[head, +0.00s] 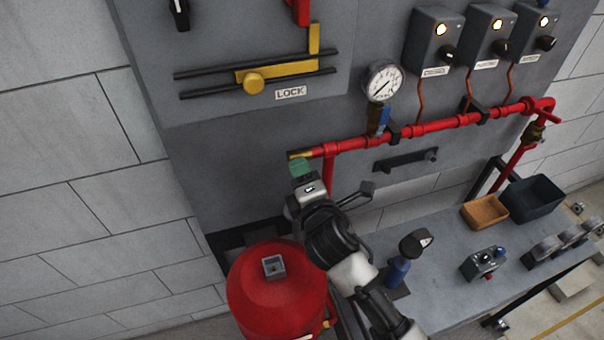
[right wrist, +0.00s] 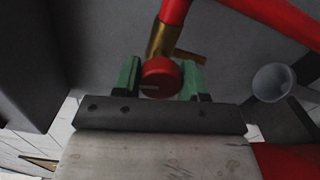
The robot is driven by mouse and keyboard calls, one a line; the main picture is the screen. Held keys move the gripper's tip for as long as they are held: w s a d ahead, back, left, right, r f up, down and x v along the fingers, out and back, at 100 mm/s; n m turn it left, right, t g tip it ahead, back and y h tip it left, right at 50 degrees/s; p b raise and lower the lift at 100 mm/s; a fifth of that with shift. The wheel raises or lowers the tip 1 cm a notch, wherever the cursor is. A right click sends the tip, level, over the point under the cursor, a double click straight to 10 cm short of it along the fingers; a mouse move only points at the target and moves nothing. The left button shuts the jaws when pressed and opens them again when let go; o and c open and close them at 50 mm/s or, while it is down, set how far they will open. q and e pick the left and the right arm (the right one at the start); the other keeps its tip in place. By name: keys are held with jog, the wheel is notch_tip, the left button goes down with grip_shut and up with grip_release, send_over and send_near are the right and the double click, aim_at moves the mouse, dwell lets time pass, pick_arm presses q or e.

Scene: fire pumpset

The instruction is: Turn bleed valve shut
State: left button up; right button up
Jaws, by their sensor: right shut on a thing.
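The bleed valve sits at the left end of the red pipe. Its round red knob (right wrist: 158,77) and brass body (right wrist: 163,40) show in the right wrist view. In the head view the brass end (head: 300,155) shows just above my gripper, and the knob is hidden behind it. My right gripper (head: 301,168) has green fingertips and is at the valve. In the right wrist view the gripper (right wrist: 160,80) has one green finger on each side of the knob, shut on it. My left gripper is not in view.
The red pipe (head: 430,127) runs right along the grey panel, with a pressure gauge (head: 384,81) above it. A red tank (head: 276,290) stands below my right arm. A bench on the right holds a brown tray (head: 484,212), a dark bin (head: 532,202) and a blue-based gauge (head: 398,272).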

jog(key=shift+m, duration=1.1)
jog(key=o, duration=0.9)
jog(key=b+v, duration=0.2)
jog(key=v, duration=0.8)
jog(key=shift+s, duration=0.4)
jog(key=shift+d, duration=0.1)
